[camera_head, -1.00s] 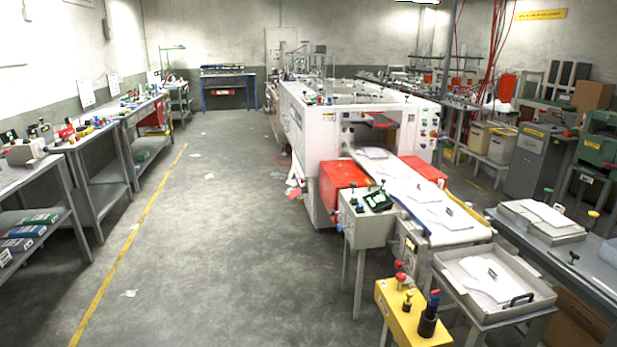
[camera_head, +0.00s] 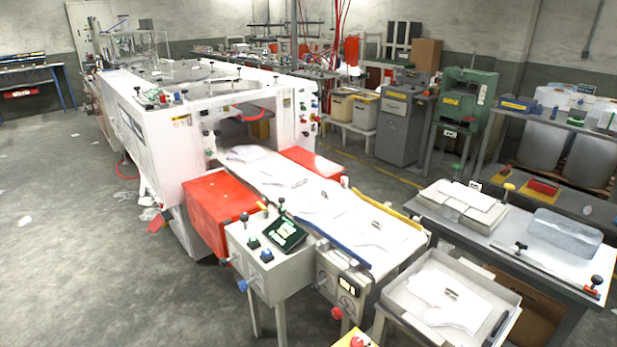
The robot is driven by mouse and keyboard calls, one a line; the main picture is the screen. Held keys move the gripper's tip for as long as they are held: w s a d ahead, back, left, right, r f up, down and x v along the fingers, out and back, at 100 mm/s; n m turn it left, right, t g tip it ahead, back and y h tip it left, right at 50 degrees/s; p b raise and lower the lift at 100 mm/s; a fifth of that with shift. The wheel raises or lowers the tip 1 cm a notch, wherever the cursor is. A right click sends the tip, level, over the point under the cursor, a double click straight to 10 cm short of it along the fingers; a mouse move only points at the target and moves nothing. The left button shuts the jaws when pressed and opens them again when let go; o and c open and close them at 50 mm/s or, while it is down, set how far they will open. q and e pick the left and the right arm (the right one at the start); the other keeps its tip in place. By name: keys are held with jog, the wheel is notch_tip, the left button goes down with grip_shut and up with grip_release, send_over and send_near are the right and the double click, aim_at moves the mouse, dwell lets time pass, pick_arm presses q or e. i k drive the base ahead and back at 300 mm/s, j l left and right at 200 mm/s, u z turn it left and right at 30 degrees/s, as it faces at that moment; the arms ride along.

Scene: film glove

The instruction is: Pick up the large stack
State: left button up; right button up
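Flat white film gloves lie in small piles along the conveyor belt (camera_head: 295,205) of the white machine. One white stack (camera_head: 250,153) lies near the machine's mouth, and another (camera_head: 376,233) lies near the belt's front end. A further white stack (camera_head: 445,297) lies in the grey tray (camera_head: 405,302) at the belt's end. White sheets (camera_head: 466,196) also lie in a shallow tray on the right table. I cannot tell which stack is the largest. Neither of my grippers is in view.
The white machine (camera_head: 160,130) and its control box (camera_head: 268,262) stand in the middle. A grey table (camera_head: 520,235) with a clear block (camera_head: 565,233) stands at the right. The floor (camera_head: 70,240) at the left is mostly clear, with some scraps.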

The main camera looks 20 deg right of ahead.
aim_at(325, 199)
jog(key=i+j+z, duration=0.15)
jog(key=i+z, duration=0.15)
jog(key=z, duration=0.15)
jog(key=i+j+z, duration=0.25)
jog(key=z, duration=0.2)
jog(key=i+j+z, duration=0.25)
jog(key=z, duration=0.2)
jog(key=i+j+z, duration=0.15)
jog(key=j+z, duration=0.3)
jog(key=i+j+z, duration=0.1)
jog(key=j+z, duration=0.35)
